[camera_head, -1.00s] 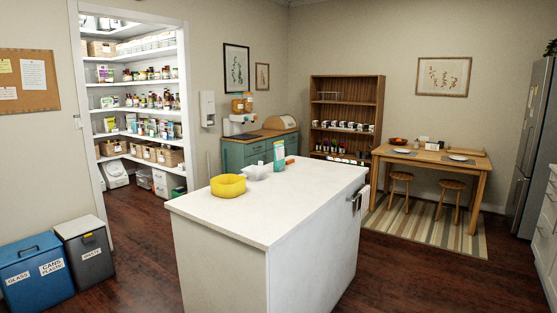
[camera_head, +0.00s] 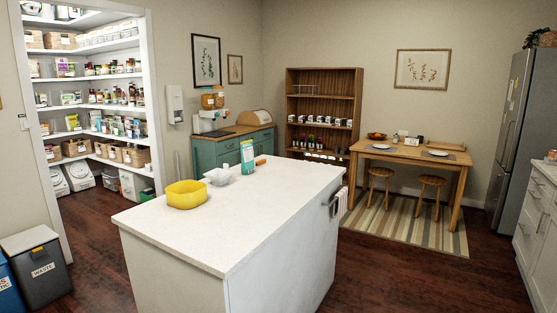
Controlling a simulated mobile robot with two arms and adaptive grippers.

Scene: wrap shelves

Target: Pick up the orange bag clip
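A small orange object (camera_head: 260,162), which looks like the bag clip, lies on the white island top (camera_head: 270,210) near its far edge. It is too small to make out its shape. It is just right of an upright green and white package (camera_head: 247,157). A white bowl (camera_head: 219,177) and a larger yellow bowl (camera_head: 186,194) stand to the left on the same top. Neither of my grippers is in view.
A towel hangs on the island's right end (camera_head: 341,203). A grey waste bin (camera_head: 37,268) stands at lower left. A wooden table (camera_head: 408,153) with two stools is at the back right. Dark floor is open right of the island.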

